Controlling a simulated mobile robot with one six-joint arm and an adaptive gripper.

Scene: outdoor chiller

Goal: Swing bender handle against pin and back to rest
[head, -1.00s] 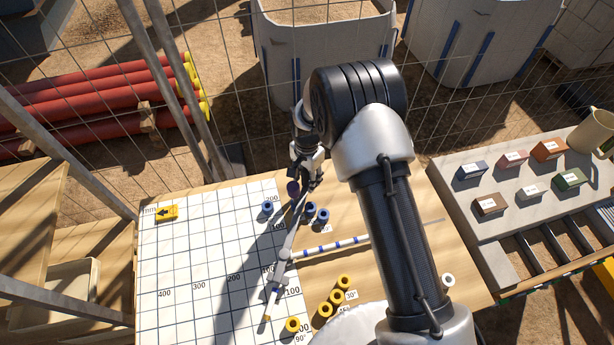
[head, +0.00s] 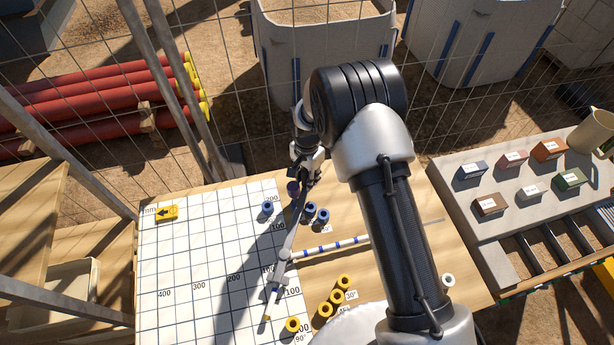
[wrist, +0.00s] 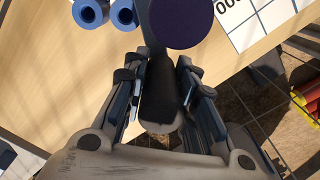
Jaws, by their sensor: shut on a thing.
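The bender handle (head: 289,241) is a grey lever that runs from its pivot (head: 283,255) up to my gripper (head: 306,172). In the wrist view my gripper (wrist: 162,105) is shut on the handle's dark grip (wrist: 160,85), between both fingers. A dark purple round knob (wrist: 180,18) sits just beyond the grip; it also shows in the head view (head: 293,189). A white rod with blue bands (head: 335,245) extends right from the pivot. Blue pins (head: 310,208) stand just right of the handle, apart from it. One blue pin (head: 267,208) stands to its left.
Several yellow pins (head: 337,297) stand near the front of the board. A yellow arrow marker (head: 167,212) lies at the grid's upper left. A grey tray (head: 480,225) with small labelled blocks is at right. A wire fence stands behind the table. The grid's left part is clear.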

